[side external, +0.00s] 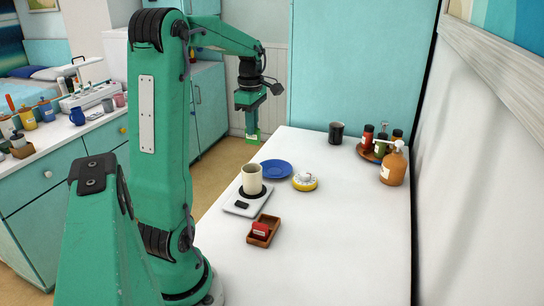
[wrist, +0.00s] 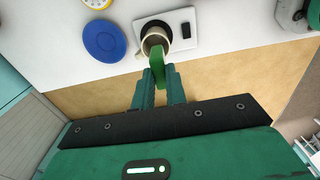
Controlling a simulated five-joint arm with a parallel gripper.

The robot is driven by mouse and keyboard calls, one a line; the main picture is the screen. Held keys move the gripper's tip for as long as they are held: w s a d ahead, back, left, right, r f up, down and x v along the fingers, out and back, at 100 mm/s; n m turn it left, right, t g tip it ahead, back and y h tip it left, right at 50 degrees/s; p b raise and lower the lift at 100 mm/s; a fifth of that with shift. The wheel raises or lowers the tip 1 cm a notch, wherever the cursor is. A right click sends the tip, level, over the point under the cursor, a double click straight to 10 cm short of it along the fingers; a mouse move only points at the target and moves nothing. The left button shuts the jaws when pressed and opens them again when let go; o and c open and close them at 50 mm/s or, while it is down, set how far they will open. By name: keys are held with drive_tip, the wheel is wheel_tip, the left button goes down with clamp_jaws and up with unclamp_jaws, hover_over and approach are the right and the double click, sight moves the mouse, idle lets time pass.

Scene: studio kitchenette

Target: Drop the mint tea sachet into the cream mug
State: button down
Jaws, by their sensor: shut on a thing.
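My gripper (side external: 250,108) is shut on the green mint tea sachet (side external: 252,132), which hangs upright below the fingers, above table height. The cream mug (side external: 252,179) stands upright on a white scale (side external: 233,209) with a black round plate. In the wrist view my gripper (wrist: 160,88) holds the sachet (wrist: 158,72) at its fingertips. There the sachet overlaps the near side of the mug (wrist: 144,50) in the picture, while the fingers appear over the floor beside the table edge. The sachet is outside the mug; its exact distance from the rim is unclear.
A blue plate (side external: 277,169) and a yellow-and-white round timer (side external: 304,182) lie near the mug. A wooden tray (side external: 275,222) holds a red packet (side external: 261,229). A dark mug (side external: 336,133) and an amber bottle (side external: 393,167) stand farther back. The table's right front is clear.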

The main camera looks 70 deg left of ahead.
sight(253, 144)
drive_tip(key=shift+f, duration=0.1)
drive_tip(key=shift+f, duration=2.9)
drive_tip(key=c, duration=1.3)
unclamp_jaws()
drive_tip(key=shift+c, duration=0.2)
drive_tip(key=shift+r, duration=3.9)
